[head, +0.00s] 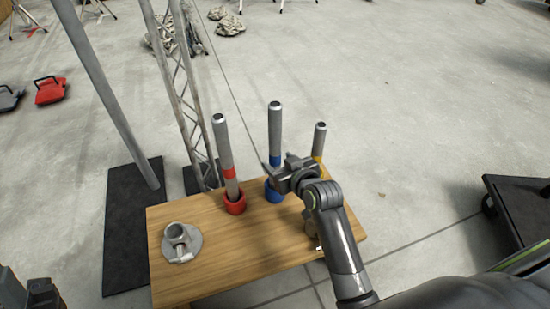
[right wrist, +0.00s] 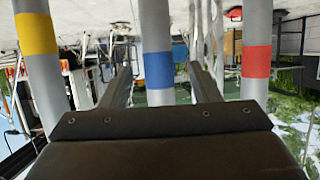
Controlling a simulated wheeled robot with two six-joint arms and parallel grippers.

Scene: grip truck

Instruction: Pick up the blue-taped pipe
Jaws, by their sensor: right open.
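The blue-taped pipe (head: 275,130) stands upright in a blue holder (head: 273,192) on the wooden table. In the right wrist view the blue-taped pipe (right wrist: 158,70) rises between the two fingers. My right gripper (head: 272,172) is open, with its fingers either side of the pipe near the blue tape; whether they touch it I cannot tell. The red-taped pipe (head: 223,150) stands in a red holder (head: 235,203) to the left. The yellow-taped pipe (head: 319,140) stands to the right, its lower part hidden behind my right gripper.
The wooden table (head: 215,265) carries a grey metal clamp base (head: 180,242) at its left. A lattice truss (head: 180,90) and a grey pole (head: 105,85) stand behind and left. A dark cart (head: 520,215) is at the right. The floor beyond the table is largely clear.

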